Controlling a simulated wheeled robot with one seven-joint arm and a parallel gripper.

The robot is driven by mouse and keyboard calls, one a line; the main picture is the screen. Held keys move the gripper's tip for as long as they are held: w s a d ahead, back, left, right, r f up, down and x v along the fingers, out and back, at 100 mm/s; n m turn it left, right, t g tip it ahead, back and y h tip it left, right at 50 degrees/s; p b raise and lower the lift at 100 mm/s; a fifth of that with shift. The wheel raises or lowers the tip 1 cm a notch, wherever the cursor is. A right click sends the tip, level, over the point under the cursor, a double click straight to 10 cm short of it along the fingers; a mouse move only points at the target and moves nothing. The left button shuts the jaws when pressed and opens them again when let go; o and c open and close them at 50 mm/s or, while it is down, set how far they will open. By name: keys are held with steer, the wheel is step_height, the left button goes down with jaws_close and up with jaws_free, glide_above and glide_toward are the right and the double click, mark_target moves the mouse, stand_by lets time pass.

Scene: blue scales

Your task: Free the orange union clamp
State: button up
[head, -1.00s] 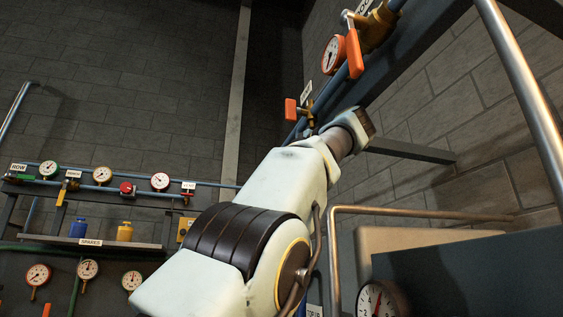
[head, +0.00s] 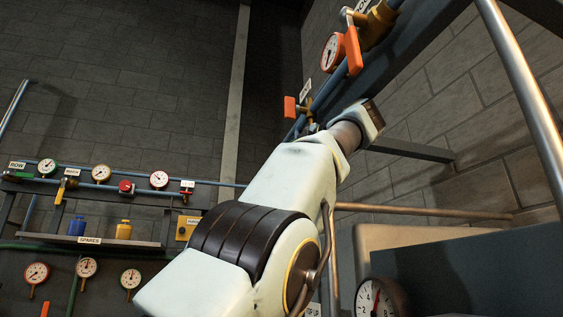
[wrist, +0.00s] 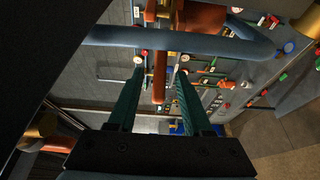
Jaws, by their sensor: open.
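In the wrist view an orange lever (wrist: 160,76) hangs down from the blue pipe (wrist: 225,43), beside an orange rounded body (wrist: 200,20) at the pipe. I take these to be the union clamp, but no label on them is readable. My gripper (wrist: 159,73) is open, its two teal fingers pointing up the picture. The lever's lower end shows between the fingertips; I cannot tell its depth or whether they touch. In the head view an orange handle (head: 354,52) and a smaller orange handle (head: 290,107) are on the upper blue pipe. My gripper is not visible there.
A steel rail (head: 520,90) slants down the right side. A grey cabinet (head: 470,265) with a gauge (head: 377,298) stands at lower right. At left are a pipe rack with several gauges and a spares shelf (head: 90,241) holding blue and yellow canisters.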

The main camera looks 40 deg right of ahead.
steer(key=s, duration=0.8)
steer(key=shift+s+d, duration=0.2)
steer(key=shift+s, duration=0.05)
